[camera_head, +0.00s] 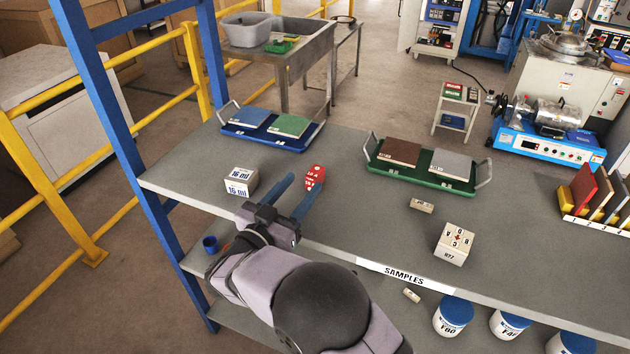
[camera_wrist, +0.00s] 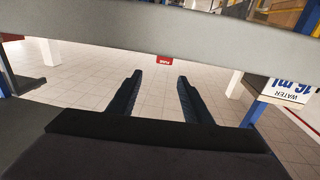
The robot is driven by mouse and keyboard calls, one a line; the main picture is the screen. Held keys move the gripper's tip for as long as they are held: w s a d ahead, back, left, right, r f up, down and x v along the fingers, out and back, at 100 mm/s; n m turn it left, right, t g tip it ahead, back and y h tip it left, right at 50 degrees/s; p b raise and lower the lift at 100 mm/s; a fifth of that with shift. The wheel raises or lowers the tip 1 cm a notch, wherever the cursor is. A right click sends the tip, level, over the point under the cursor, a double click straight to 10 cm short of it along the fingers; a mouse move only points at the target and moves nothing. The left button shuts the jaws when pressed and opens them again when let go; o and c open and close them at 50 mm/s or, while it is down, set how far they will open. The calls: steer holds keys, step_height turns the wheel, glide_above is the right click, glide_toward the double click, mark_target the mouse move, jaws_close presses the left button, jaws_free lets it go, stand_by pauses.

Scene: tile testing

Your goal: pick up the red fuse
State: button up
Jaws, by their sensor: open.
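Whether a finger touches the fuse cannot be told.
A blue tray (camera_head: 262,141) and a green tray (camera_head: 423,178) hold tiles behind. A small beige block (camera_head: 421,206) and a lettered box (camera_head: 454,244) stand to the right.

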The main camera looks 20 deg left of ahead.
mark_target(310, 179)
steer(key=shift+s+a+f, duration=0.35)
steer(key=shift+s+f, duration=0.3)
steer(key=shift+f, duration=0.2)
steer(key=shift+w+d+p, duration=0.2)
steer(key=shift+w+p, duration=0.7)
steer(key=shift+w, duration=0.55)
steer(key=shift+w+d+p, duration=0.2)
steer(key=shift+w+p, duration=0.65)
steer(key=shift+w, duration=0.6)
steer(key=shift+w+f, duration=0.15)
steer(key=shift+w, duration=0.65)
jaws_close()
